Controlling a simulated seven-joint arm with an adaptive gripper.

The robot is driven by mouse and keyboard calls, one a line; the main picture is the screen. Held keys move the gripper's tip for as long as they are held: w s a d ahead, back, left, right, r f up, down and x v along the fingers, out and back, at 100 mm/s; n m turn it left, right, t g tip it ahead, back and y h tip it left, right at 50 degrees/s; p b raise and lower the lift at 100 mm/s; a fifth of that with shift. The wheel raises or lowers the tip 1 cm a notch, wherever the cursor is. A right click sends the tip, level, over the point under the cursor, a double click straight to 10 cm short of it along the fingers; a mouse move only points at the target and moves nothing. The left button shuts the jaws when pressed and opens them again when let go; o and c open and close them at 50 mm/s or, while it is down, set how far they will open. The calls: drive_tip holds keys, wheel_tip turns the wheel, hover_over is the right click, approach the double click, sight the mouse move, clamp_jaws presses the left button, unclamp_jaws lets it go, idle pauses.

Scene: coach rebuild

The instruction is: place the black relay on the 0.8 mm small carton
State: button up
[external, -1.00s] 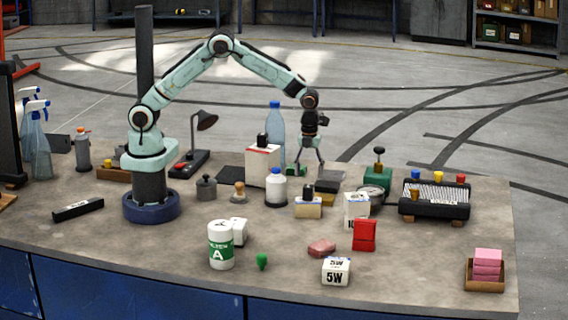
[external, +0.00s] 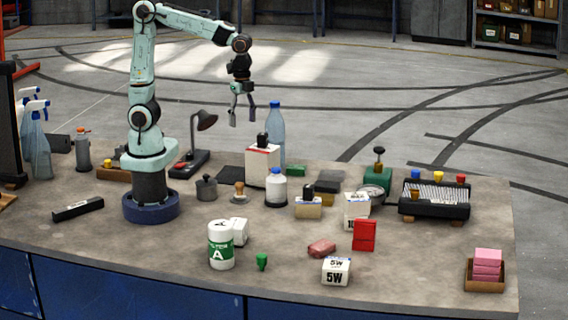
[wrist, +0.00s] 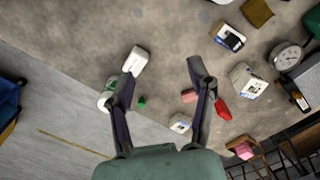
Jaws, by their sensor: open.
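My gripper (external: 243,113) is open and empty, high above the back of the bench. Its two spread fingers also show in the wrist view (wrist: 163,70). A small black block (external: 308,192), which looks like the relay, stands on a tan-and-white carton (external: 308,208) near the middle of the bench. In the wrist view this carton (wrist: 229,38) lies beyond the right finger. Another black piece (external: 262,140) sits on a taller white carton (external: 262,168) with a red mark. No 0.8 mm label is readable, so I cannot tell for sure which carton is the small one.
A clear bottle (external: 275,135) stands behind the white carton, and a white bottle (external: 276,190) in front. The front middle of the bench has bare room.

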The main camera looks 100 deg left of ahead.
drive_tip(key=s+d+f+n, duration=0.1)
drive_tip(key=s+f+n, duration=0.1)
drive_tip(key=s+n, duration=0.6)
drive_tip(key=s, duration=0.6)
drive_tip(key=shift+s+d+y, duration=0.15)
drive_tip(key=shift+d+y, duration=0.2)
drive_tip(key=shift+y, duration=0.05)
drive_tip(key=shift+o, duration=0.3)
